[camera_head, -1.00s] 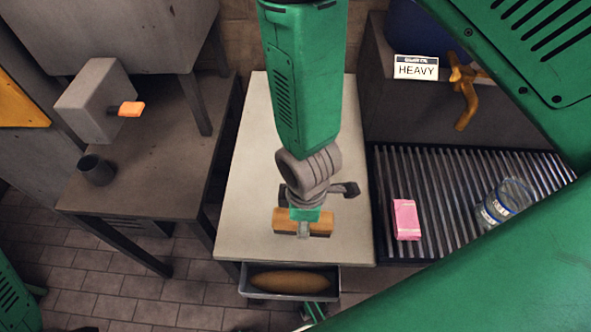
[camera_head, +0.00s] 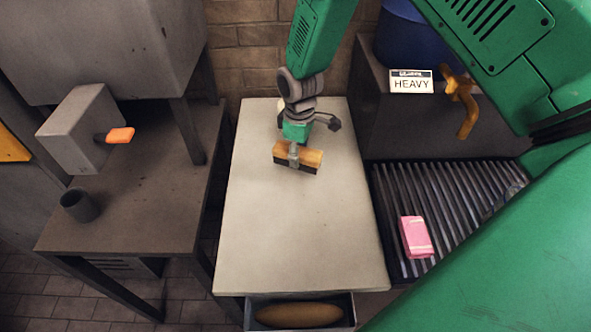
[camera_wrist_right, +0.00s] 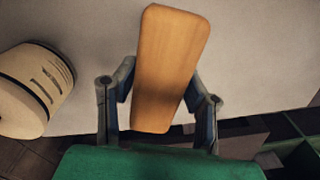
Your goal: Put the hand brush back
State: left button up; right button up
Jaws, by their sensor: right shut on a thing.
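The hand brush (camera_head: 311,158) has a wooden block with dark bristles below. My right gripper (camera_head: 293,156) is shut on it and holds it over the far half of the pale worktop. I cannot tell whether the bristles touch the top. In the right wrist view the brush's wooden block (camera_wrist_right: 170,60) lies between the two fingers of the right gripper (camera_wrist_right: 160,108). My left gripper is not in view.
A pale cylinder (camera_wrist_right: 38,88) with printing is close beside the brush in the wrist view. A pink block (camera_head: 416,237) lies on the slatted rack, right. A brass tap (camera_head: 462,100) juts out behind it. A grey tray (camera_head: 346,311) holds a brown oblong. The near worktop (camera_head: 300,245) is clear.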

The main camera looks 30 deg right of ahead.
aim_at(297, 177)
jog(key=shift+a+f, duration=0.2)
jog(key=shift+f, duration=0.55)
jog(key=f, duration=0.3)
jog(key=shift+a, duration=0.25)
jog(key=shift+f, duration=0.2)
jog(key=shift+d+f, duration=0.1)
jog(key=shift+d, duration=0.15)
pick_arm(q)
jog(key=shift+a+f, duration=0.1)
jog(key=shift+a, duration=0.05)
pick_arm(e)
jog(key=o, duration=1.2)
jog(key=shift+a, duration=0.1)
